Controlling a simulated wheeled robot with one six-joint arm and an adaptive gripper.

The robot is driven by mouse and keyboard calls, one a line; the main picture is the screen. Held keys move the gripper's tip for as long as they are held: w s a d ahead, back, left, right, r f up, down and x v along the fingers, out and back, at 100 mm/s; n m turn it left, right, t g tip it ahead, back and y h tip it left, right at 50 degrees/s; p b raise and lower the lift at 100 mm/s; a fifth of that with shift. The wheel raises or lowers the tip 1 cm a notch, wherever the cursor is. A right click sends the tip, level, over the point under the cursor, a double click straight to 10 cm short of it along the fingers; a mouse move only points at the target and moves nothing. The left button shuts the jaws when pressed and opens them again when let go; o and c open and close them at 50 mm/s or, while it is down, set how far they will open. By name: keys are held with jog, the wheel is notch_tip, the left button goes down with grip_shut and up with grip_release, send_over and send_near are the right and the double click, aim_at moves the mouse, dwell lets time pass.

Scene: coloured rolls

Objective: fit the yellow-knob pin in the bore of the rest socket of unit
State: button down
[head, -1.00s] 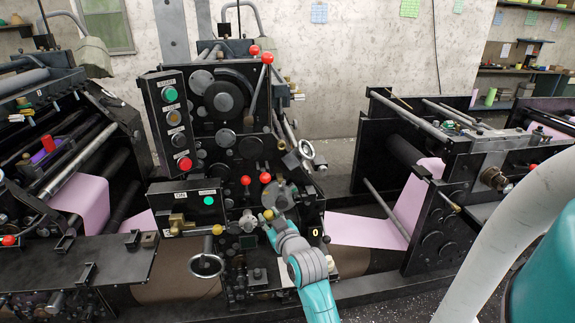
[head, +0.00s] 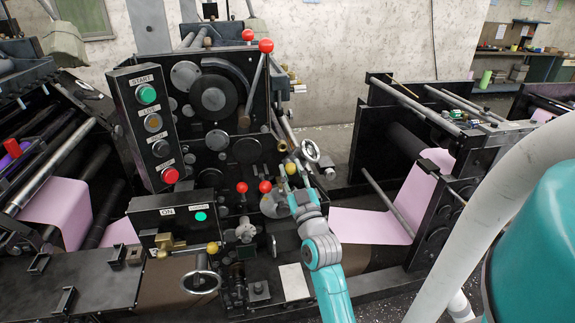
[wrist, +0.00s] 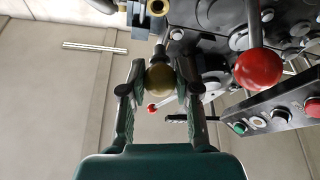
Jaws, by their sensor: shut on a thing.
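My gripper (head: 290,178) is raised in front of the machine's right side. In the wrist view my gripper (wrist: 160,88) is shut on the yellow-knob pin (wrist: 161,78), with the round knob between the fingertips. The pin's dark shank points away from the palm. The yellow knob also shows in the head view (head: 290,168). A brass ring with a dark hole (wrist: 158,7), which looks like a socket bore, is at the top edge of the wrist view, beyond the shank and apart from it. A brass ring (head: 282,146) shows just above my gripper in the head view.
A red ball-ended lever (wrist: 257,69) is close on the right in the wrist view. A handwheel (head: 310,150) is right of my gripper. Another yellow knob (head: 212,248) ends a bar at a brass block. A button panel (head: 150,125) stands left; pink web (head: 375,225) runs right.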

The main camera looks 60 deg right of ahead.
aim_at(287, 161)
jog(key=shift+f, duration=0.1)
dwell(0.3)
jog(key=shift+w+d, duration=0.95)
jog(key=shift+d, duration=0.2)
jog(key=shift+w+d, duration=0.9)
jog(key=shift+d, duration=0.2)
jog(key=shift+w+d, duration=1)
jog(key=shift+d, duration=0.2)
dwell(2.1)
jog(key=c, duration=0.8)
grip_release()
jog(key=shift+o, duration=0.2)
jog(key=shift+v, duration=2.95)
